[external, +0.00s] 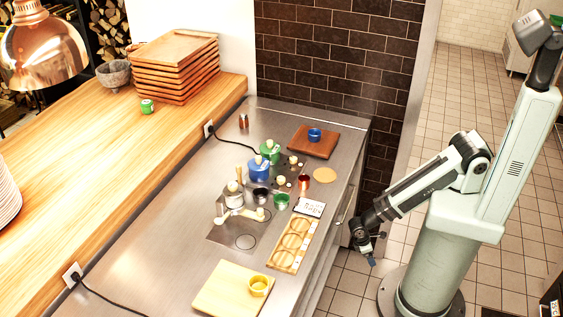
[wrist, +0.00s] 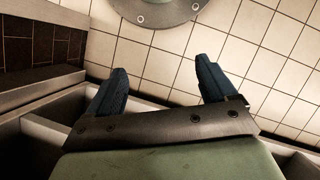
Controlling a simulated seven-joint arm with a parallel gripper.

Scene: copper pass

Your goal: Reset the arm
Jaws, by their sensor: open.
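My gripper (external: 371,258) hangs low beside the right edge of the steel counter, over the tiled floor, with the arm reaching left and down from my base. In the wrist view my gripper (wrist: 160,85) shows two blue fingers spread apart with nothing between them. The fingers point toward the floor tiles and the round grey plate of my base. The gripper touches nothing that I can see.
The steel counter (external: 185,235) holds blue and green pots (external: 259,170), a wooden tray with round wells (external: 292,245), a cutting board (external: 228,290) with a yellow cup (external: 259,286), and a brown board (external: 313,141) with a blue bowl (external: 315,134). The tiled floor (external: 460,110) is open.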

